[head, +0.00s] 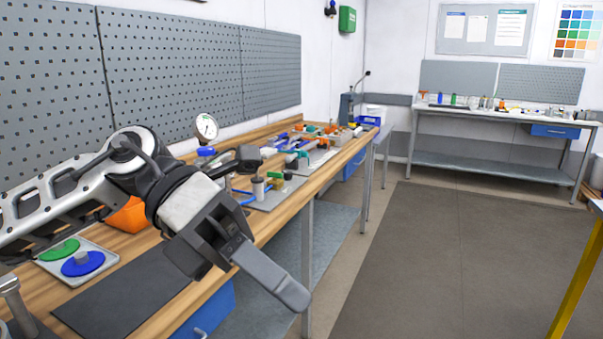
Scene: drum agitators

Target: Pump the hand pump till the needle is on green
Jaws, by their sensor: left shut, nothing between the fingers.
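A round gauge with a white dial (206,127) stands above the wooden bench, behind my left arm. A needle or marks show faintly on its dial, too small to tell where the needle points or whether it is on green. My left gripper (285,288) is shut and empty, in front of the bench's front edge, pointing down and right. It is nearer to me than the gauge and well apart from it. A dark handle-like end (247,154) shows just past my left wrist; I cannot tell whether it belongs to the hand pump. The pump body is not clearly visible, perhaps hidden by my arm.
The wooden bench (150,264) runs away along the pegboard wall. A tray with green and blue discs (104,262), a dark mat (135,290) and an orange bin (128,216) are on it. Small cylinders and tools crowd farther along. The floor to the right is clear.

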